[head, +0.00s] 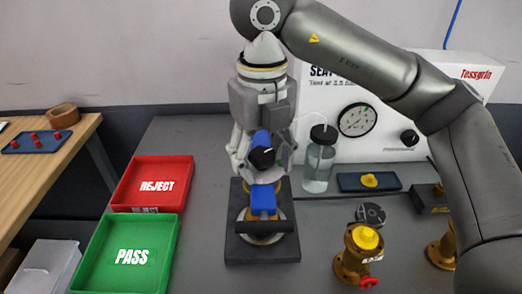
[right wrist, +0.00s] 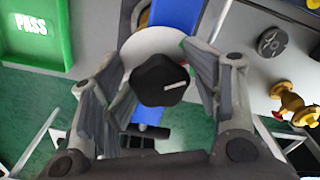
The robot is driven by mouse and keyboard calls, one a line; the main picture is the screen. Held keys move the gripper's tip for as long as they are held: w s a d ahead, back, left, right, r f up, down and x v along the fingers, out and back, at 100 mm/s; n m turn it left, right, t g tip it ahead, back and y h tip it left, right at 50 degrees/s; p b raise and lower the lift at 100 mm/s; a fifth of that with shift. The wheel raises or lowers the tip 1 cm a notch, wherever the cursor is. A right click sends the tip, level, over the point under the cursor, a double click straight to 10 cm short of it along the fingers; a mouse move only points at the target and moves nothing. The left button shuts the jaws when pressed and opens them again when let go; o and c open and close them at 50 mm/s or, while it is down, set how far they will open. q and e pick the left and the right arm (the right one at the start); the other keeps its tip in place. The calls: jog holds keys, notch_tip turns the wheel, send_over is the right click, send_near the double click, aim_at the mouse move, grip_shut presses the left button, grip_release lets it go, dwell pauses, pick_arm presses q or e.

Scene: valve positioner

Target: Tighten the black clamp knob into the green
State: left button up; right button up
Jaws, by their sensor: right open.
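The black clamp knob (head: 262,158) is on a blue positioner (head: 263,197) that stands on a dark base plate (head: 262,250). In the right wrist view the knob (right wrist: 160,80) has a white pointer mark and sits between the fingers of my right gripper (right wrist: 150,95). The fingers are open, with gaps on both sides of the knob. In the head view my right gripper (head: 262,150) points down around the knob. A pale disc (right wrist: 165,42) behind the knob is mostly hidden. My left gripper is out of view.
A red REJECT tray (head: 180,172) and a green PASS tray (head: 98,232) lie to the left. A glass bottle (head: 318,165) and gauge panel (head: 340,85) stand behind. A yellow valve (head: 350,265) with a red handle stands at the right.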

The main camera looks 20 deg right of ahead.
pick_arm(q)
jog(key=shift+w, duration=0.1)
pick_arm(e)
jog(key=shift+r, duration=0.4)
jog(key=shift+r+p, duration=0.75)
jog(key=shift+p, duration=0.05)
notch_tip(320, 180, up, 3)
jog(key=shift+f+p, duration=0.1)
jog(key=shift+p, duration=1.05)
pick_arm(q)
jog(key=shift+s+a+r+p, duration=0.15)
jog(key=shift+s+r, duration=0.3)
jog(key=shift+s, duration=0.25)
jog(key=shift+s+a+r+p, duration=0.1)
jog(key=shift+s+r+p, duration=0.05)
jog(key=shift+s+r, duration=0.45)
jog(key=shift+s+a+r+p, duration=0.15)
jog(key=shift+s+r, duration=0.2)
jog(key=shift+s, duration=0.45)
pick_arm(e)
jog(key=shift+r, duration=0.6)
